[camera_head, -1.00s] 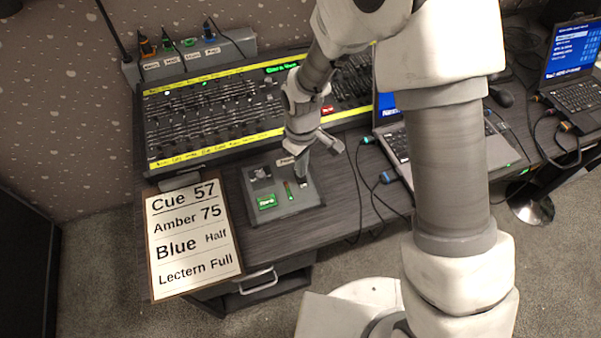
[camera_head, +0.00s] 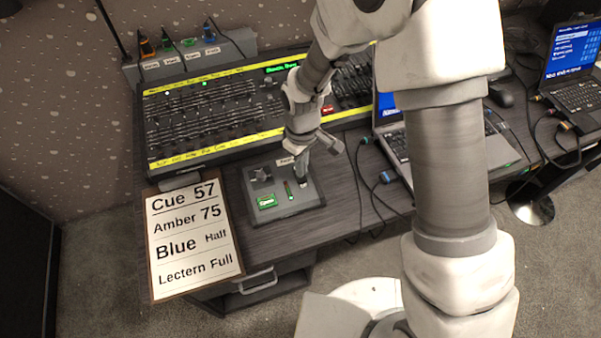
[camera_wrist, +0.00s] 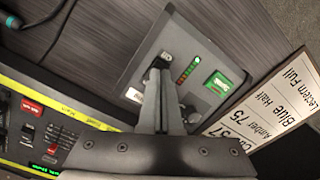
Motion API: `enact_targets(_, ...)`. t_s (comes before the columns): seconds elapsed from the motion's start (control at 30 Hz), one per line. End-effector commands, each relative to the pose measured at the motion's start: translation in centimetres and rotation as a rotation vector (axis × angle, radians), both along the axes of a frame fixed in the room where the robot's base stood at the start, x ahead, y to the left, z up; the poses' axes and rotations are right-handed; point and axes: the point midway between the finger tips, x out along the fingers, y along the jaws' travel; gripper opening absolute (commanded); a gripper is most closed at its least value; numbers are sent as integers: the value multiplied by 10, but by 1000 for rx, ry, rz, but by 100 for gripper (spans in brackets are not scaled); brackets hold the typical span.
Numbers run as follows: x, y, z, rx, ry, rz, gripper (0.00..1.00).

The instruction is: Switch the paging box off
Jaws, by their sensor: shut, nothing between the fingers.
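The paging box (camera_head: 312,201) is a small grey box on the desk in front of the lighting console. It has a lit green label (camera_head: 266,201) and a green light strip (camera_head: 289,190). In the wrist view the box face (camera_wrist: 180,35) shows the green label (camera_wrist: 218,83) and the strip (camera_wrist: 188,69). My gripper (camera_head: 303,181) is shut and empty. It points down at the right part of the box, its tips (camera_wrist: 160,72) at a small dark switch (camera_wrist: 161,60). The fingers partly hide the switch, so I cannot tell its position or whether they touch it.
The fader console (camera_head: 210,115) stands behind the box, with a power strip (camera_head: 190,62) behind it. A clipboard of cues (camera_head: 195,240) lies to the left. A laptop (camera_head: 400,143) and cables are to the right. Some desk is bare around the box.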

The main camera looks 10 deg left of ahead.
Motion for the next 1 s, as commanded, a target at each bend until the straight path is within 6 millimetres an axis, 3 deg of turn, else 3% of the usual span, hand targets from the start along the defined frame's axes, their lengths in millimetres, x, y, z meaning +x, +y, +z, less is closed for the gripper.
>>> enact_targets(1.0, 0, 0, -16, 0, 0, 0, 0)
